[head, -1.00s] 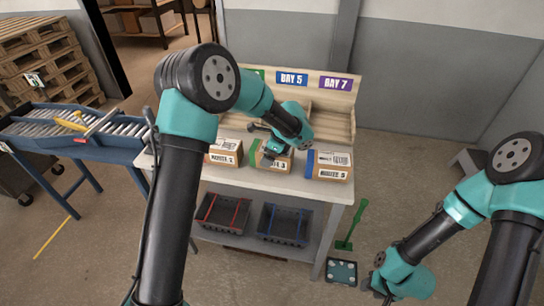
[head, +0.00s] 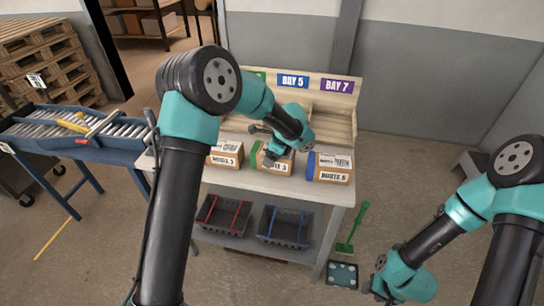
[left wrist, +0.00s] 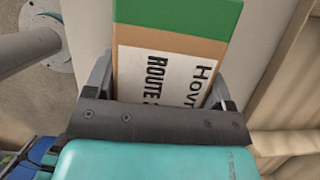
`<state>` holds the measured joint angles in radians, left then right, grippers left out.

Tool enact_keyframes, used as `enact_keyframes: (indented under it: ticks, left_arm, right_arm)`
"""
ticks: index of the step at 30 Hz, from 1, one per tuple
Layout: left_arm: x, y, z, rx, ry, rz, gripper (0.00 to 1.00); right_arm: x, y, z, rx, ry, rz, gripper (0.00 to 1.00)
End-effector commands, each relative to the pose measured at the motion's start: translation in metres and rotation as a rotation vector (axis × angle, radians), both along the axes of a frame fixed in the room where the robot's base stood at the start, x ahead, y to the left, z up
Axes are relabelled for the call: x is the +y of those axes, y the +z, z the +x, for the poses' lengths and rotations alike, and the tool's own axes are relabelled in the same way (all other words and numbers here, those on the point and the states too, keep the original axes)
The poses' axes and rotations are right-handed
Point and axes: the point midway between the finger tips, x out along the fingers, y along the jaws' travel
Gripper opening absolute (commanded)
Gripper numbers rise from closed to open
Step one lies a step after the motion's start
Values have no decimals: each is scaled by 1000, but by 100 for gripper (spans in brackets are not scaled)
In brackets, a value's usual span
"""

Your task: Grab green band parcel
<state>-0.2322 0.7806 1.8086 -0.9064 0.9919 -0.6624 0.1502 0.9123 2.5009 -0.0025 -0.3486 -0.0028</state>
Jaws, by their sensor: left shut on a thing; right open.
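The green band parcel (head: 284,164) is a brown box with a green band and a white label, in the middle of the row of parcels on the bench. In the left wrist view its green band (left wrist: 185,14) and label fill the space between the jaws. My left gripper (head: 270,150) is shut on this parcel from above, partly hiding it in the head view; it also shows in the left wrist view (left wrist: 160,95).
A blue band parcel (head: 333,175) stands right of it and another parcel (head: 226,155) left. Behind are bays with day signs (head: 293,82). Two dark totes (head: 285,226) sit on the lower shelf. A roller conveyor (head: 100,127) is at left; a green-handled tool (head: 353,228) stands by the scale (head: 342,273).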

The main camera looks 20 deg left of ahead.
Motion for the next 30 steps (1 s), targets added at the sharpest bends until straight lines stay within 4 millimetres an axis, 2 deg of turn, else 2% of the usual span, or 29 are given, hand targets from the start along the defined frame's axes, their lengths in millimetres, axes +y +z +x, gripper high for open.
enact_keyframes:
  ticks: [5,14,23,30]
  left_arm:
    - [0,10,1,-4,1,-1,42]
    - [0,42,0,-4,1,-1,42]
    - [-14,45,-44,-1,-4,1,42]
    - [-30,50,-101,0,-5,1,42]
  right_arm:
    - [0,0,0,0,0,0,43]
    - [0,0,0,0,0,0,43]
    - [0,0,0,0,0,0,43]
    - [0,0,0,0,0,0,43]
